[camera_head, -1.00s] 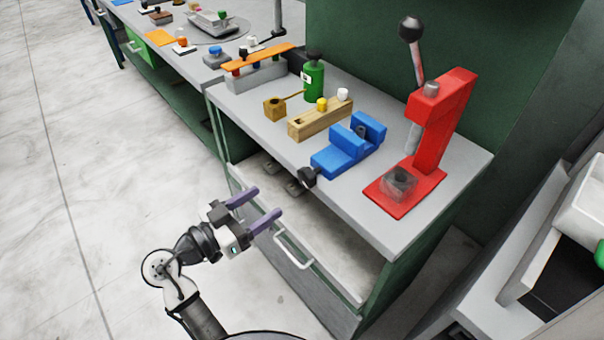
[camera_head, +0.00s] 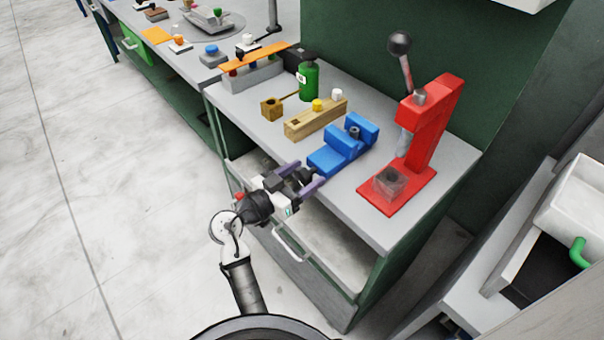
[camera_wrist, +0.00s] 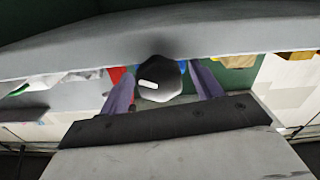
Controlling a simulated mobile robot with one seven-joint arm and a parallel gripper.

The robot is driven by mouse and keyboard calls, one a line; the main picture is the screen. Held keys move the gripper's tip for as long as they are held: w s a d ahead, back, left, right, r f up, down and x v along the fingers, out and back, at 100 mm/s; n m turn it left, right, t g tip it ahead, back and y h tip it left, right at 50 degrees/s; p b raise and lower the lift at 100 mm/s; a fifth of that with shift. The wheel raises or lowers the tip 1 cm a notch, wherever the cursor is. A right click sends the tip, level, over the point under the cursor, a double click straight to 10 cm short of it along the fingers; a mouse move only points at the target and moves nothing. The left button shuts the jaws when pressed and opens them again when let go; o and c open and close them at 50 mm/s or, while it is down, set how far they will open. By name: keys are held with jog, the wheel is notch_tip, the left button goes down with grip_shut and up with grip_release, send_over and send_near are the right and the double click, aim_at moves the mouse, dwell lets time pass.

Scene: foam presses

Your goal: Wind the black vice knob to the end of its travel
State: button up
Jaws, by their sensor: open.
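The blue vice (camera_head: 342,147) stands on the grey bench top near its front edge. Its black knob (camera_head: 304,175) sticks out past that edge and is partly hidden by my gripper. In the wrist view the knob (camera_wrist: 158,80) is a dark, many-sided shape with a white mark, between my two purple fingers. My gripper (camera_head: 305,177) is open, with one finger on each side of the knob. I see gaps between fingers and knob in the wrist view, where the gripper also shows (camera_wrist: 160,90).
A red lever press (camera_head: 420,140) stands right of the vice. A wooden block with yellow and white knobs (camera_head: 312,121) and a green bottle (camera_head: 309,80) stand behind it. Below is an open drawer (camera_head: 318,247) with a white handle, close under my gripper.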

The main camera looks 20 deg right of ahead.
jog(key=shift+c, duration=0.4)
jog(key=c, duration=0.9)
jog(key=shift+n, duration=0.8)
jog(key=o, duration=1)
jog(key=shift+m, duration=0.3)
